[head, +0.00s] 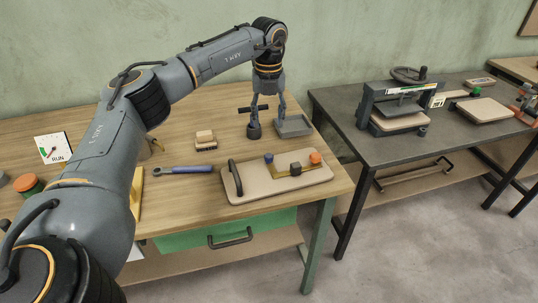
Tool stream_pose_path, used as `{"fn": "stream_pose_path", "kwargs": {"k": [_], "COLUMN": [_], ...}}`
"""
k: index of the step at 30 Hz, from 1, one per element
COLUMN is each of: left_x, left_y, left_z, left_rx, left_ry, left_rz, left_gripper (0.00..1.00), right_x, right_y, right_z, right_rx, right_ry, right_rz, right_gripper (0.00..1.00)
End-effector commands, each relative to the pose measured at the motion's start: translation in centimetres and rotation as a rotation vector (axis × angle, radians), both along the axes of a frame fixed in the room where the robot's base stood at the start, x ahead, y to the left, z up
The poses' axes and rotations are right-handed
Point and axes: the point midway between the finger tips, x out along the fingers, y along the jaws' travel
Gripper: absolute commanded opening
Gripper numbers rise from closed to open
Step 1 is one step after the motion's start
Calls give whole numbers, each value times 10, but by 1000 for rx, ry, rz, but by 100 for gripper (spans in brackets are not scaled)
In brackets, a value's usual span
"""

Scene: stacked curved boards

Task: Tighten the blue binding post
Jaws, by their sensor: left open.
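The blue binding post (269,158) is a small blue knob standing on the beige board (240,191), left of the brass strip. An orange knob (315,158) stands on the same board, to the right. My left gripper (268,108) hangs pointing down toward the back of the wooden table, above and behind the blue post in the picture. It is open and apart from the post. A dark upright piece with a crossbar (254,129) shows at its left finger; I cannot tell whether they touch. My right gripper is not in view.
A black handle (235,177) rises at the board's left end, and a brass strip with a dark block (295,169) lies on it. A blue-handled tool (183,170), a brush-like block (205,141) and a grey tray (293,126) are nearby. A press (398,105) stands on the right table.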

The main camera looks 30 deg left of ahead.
Motion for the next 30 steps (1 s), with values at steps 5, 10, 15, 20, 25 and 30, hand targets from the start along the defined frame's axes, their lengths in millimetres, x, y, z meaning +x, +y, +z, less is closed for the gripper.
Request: {"fn": "stream_pose_path", "kwargs": {"k": [5, 10, 15, 20, 25, 30], "left_x": [0, 0, 0, 0, 0, 0], "left_y": [-1, -1, -1, -1, -1, -1], "left_z": [-33, -61, -88, -111, -123, -123], "left_rx": [-1, -3, -2, -3, -3, -3], "left_ry": [0, -1, 0, -1, -2, -2], "left_rz": [-2, -2, -3, -3, -3, -3], "left_gripper": [49, 49, 49, 49, 49, 49], "right_x": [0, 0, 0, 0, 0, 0], "right_y": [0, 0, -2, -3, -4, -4], "right_z": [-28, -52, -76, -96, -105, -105], "right_rx": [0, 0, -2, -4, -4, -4], "right_ry": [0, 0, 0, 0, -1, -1], "right_rz": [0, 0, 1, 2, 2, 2], "right_gripper": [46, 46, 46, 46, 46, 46]}}
